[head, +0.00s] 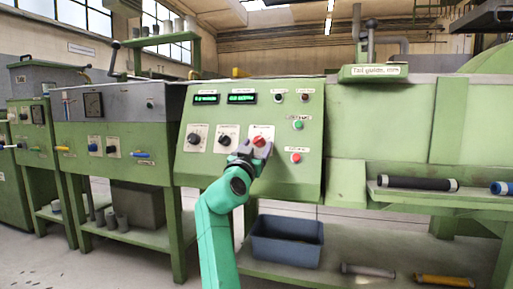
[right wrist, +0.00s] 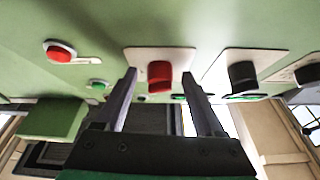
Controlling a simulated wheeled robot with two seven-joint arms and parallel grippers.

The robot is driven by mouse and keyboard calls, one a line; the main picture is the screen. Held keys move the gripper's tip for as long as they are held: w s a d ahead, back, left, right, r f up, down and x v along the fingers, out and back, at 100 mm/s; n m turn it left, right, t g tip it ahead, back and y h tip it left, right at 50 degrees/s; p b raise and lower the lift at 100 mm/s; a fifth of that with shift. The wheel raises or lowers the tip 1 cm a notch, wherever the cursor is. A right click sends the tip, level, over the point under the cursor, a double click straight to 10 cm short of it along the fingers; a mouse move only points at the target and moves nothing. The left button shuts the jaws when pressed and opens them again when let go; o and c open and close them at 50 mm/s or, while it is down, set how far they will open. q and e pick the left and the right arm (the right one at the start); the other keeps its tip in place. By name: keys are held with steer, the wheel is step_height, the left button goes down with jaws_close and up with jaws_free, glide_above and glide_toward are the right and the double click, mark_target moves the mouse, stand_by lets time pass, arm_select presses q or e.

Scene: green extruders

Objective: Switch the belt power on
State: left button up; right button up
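A red rotary knob (head: 260,141) on a white plate sits at the lower middle of the sloped green control panel (head: 310,170). Its label is too small to read. The knob also shows in the right wrist view (right wrist: 160,76). My right gripper (head: 250,150) is close in front of the knob and hides part of it in the head view. In the right wrist view its two fingers (right wrist: 158,80) are spread, one on each side of the knob, with gaps showing. My left gripper is not in view.
Two black knobs (head: 194,138) (head: 225,139) sit left of the red knob. A green button (head: 298,125) and a red button (head: 295,157) sit to its right. Two lit displays (head: 242,98) are above. A blue bin (head: 287,241) stands below the panel.

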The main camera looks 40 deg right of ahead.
steer(key=b+v, duration=0.6)
steer(key=v, duration=0.8)
steer(key=shift+s+a+b, duration=0.15)
steer(key=shift+a+b, duration=0.05)
steer(key=shift+b, duration=0.2)
